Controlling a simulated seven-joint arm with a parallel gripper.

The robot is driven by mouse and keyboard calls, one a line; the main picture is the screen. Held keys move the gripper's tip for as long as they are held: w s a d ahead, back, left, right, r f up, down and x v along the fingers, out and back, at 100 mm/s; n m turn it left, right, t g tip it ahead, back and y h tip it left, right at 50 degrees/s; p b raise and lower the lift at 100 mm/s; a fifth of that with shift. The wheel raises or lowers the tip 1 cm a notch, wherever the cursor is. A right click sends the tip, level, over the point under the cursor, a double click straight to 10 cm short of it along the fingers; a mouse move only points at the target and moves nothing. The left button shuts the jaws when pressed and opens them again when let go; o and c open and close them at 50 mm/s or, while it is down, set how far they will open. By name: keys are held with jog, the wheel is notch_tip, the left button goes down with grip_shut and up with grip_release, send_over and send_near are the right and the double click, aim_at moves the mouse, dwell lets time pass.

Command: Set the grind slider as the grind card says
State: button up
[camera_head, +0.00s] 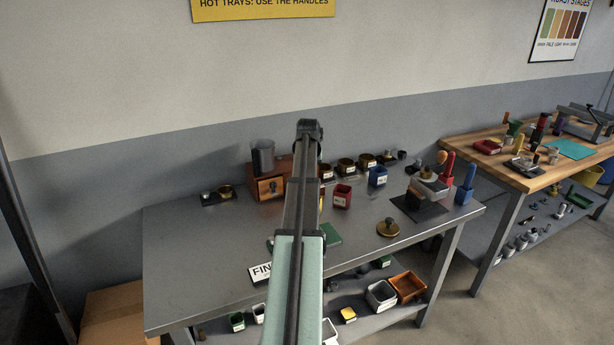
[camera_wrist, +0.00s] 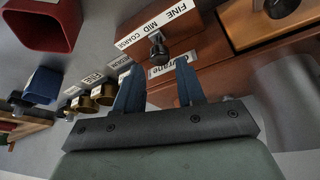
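The grinder (camera_head: 256,186) is a brown wooden box with a drawer, on the grey bench left of my arm; its right side is hidden by the arm. In the wrist view the grinder (camera_wrist: 210,48) carries a white strip (camera_wrist: 157,27) reading FINE, MID, COARSE. A dark slider knob (camera_wrist: 157,50) stands out beside the strip, seemingly near MID, though the slant makes this uncertain. The white card (camera_head: 261,271) on the bench shows "FIN", the rest hidden by my arm. My gripper (camera_wrist: 156,72) is open, its two blue fingers pointing toward the knob, with nothing visibly held.
A red bin (camera_wrist: 45,22) and a blue bin (camera_wrist: 42,86) stand to the left in the wrist view, with several brass cups beyond. A lidded brass pot (camera_head: 388,227) sits right of my arm. The bench's left front is clear.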

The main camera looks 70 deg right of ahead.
jog(key=shift+x, duration=1.85)
jog(key=shift+c, duration=0.5)
grip_shut()
